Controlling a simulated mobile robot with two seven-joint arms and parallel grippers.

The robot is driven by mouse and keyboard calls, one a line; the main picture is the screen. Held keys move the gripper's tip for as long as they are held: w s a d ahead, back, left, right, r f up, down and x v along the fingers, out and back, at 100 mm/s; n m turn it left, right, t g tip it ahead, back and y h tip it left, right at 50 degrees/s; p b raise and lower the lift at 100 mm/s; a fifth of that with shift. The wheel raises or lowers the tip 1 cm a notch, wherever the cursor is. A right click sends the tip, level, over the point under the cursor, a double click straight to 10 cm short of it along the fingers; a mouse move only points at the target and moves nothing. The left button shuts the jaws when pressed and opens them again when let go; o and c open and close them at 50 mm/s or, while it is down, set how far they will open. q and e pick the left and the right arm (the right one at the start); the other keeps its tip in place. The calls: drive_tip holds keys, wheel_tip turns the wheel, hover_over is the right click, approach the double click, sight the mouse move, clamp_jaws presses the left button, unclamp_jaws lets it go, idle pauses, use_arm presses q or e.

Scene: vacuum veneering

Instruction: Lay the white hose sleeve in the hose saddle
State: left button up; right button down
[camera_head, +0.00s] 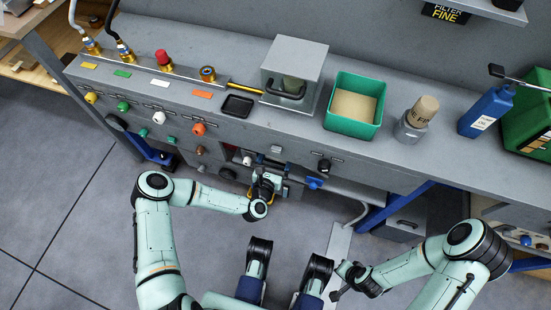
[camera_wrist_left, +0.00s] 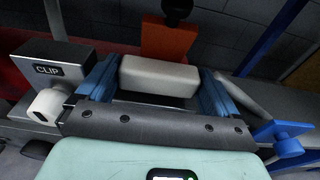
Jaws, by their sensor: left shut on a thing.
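My left gripper (camera_head: 268,182) is at the front of the grey bench, low among its front fittings. In the left wrist view its two blue fingers (camera_wrist_left: 212,98) are shut on a white block-shaped piece, which looks like the white hose sleeve (camera_wrist_left: 160,76). The sleeve lies crosswise between the fingers. It is too small and covered to make out in the head view. An orange block (camera_wrist_left: 168,40) with a black knob stands just beyond it. I cannot tell which part is the hose saddle. My right gripper (camera_head: 342,281) is low at the right, away from the bench; its jaw opening is unclear.
A grey box marked CLIP (camera_wrist_left: 45,72) with a white knob is close left of the left gripper; a blue knob (camera_wrist_left: 288,138) is close right. The bench top holds a green bin (camera_head: 374,124), a grey box (camera_head: 300,62) and a blue bottle (camera_head: 485,112).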

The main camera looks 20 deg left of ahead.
use_arm(q)
drive_tip(key=shift+f+b, duration=0.55)
drive_tip(key=shift+f, duration=0.1)
use_arm(e)
drive_tip(key=shift+w+f, duration=0.1)
drive_tip(key=shift+f, duration=0.4)
use_arm(q)
drive_tip(key=o, duration=0.7)
drive_tip(key=s+p, duration=0.1)
drive_tip(key=s, duration=0.3)
drive_tip(key=s+r+p, duration=0.1)
drive_tip(key=s, duration=0.4)
drive_tip(key=s+r+p, duration=0.1)
drive_tip(key=s, duration=0.3)
drive_tip(key=shift+s+a, duration=0.15)
drive_tip(key=shift+a, duration=0.1)
use_arm(e)
drive_tip(key=w+r+t, duration=0.1)
drive_tip(key=w+r, duration=0.3)
drive_tip(key=r, duration=0.1)
drive_tip(key=shift+w+a+t, duration=0.15)
drive_tip(key=shift+a+t, duration=0.15)
drive_tip(key=shift+a, duration=0.05)
drive_tip(key=shift+r, duration=0.1)
